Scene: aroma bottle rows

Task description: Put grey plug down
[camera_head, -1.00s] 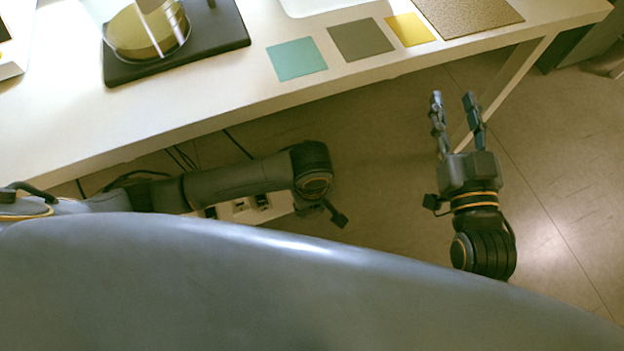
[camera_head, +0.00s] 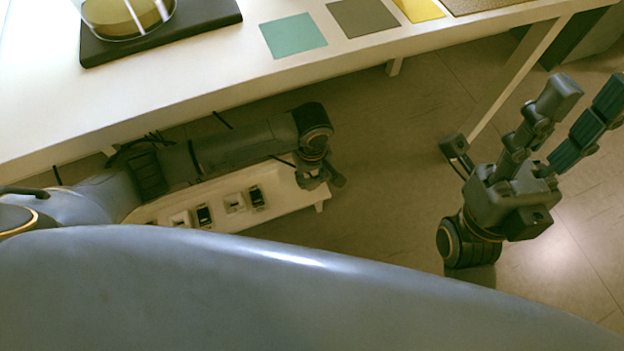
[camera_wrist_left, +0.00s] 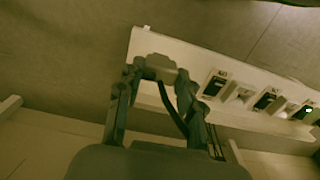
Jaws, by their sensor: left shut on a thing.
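My left gripper (camera_head: 320,182) hangs below the table's edge in the head view, small and partly hidden by its own wrist. In the left wrist view, the left gripper (camera_wrist_left: 160,78) is shut on the grey plug (camera_wrist_left: 160,66), a small pale block between its fingertips. A dark cable runs back from the plug between the fingers. The plug appears over the end of a white socket strip (camera_wrist_left: 205,62); contact cannot be told. My right gripper (camera_head: 582,105) is open and empty at the right, its fingers apart.
The white socket strip (camera_head: 282,183) with several dark and light sockets lies low, under the white table (camera_head: 180,95). The table carries a dark plate with a glass dish (camera_head: 130,15), and teal (camera_head: 293,36), brown and yellow mats. Open floor lies to the right.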

